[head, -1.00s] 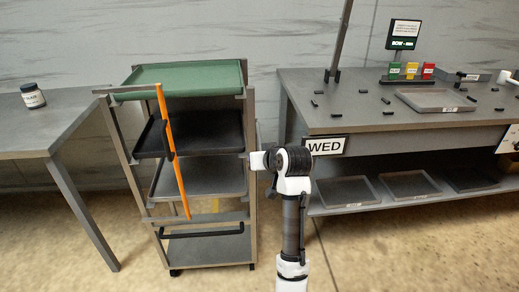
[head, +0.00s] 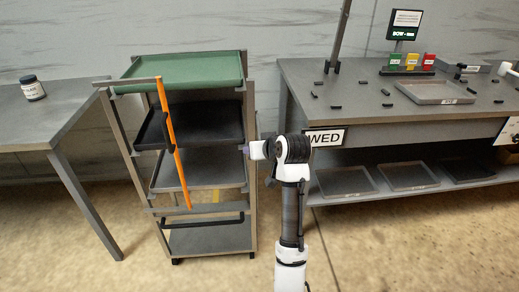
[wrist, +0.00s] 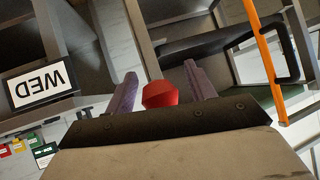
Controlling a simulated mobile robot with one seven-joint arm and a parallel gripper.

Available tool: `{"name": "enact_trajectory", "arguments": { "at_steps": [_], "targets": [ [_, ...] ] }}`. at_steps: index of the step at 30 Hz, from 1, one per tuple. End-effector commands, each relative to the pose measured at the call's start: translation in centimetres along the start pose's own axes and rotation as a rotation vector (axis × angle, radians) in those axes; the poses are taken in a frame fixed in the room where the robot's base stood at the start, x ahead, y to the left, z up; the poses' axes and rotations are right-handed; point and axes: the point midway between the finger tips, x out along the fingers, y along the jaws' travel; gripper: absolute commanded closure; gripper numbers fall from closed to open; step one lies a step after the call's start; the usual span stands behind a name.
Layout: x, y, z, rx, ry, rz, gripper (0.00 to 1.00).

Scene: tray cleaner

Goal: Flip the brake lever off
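A red knob-like part (wrist: 160,94) shows in the wrist view between my two fingers, with a small gap on each side. It may be the brake lever, but its mount is hidden. My gripper (wrist: 160,90) is open, with purple-grey fingers around the red part. In the head view my gripper (head: 244,149) is at the right side of the shelf cart (head: 252,190). The red part cannot be made out in the head view.
The cart holds a green tray (head: 185,70) on top and a black tray (head: 205,120) below. An orange bar (head: 172,140) stands across its front. A workbench (head: 345,100) with a WED sign (head: 325,137) is at right, a grey table (head: 60,125) at left.

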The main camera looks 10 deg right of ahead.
Motion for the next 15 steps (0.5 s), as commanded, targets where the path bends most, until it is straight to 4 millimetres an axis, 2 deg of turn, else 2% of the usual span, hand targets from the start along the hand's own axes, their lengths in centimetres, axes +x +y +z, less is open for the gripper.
{"name": "enact_trajectory", "arguments": {
  "at_steps": [5,8,11,15],
  "targets": [
    [-0.1,0.0,0.1,0.001,-0.001,0.0,0.45],
    [-0.8,0.1,0.1,0.001,0.0,0.0,0.45],
    [-2.4,0.1,0.0,0.0,0.002,0.002,0.45],
    [-5.6,0.1,0.0,-0.002,0.004,0.002,0.45]
  ]
}}
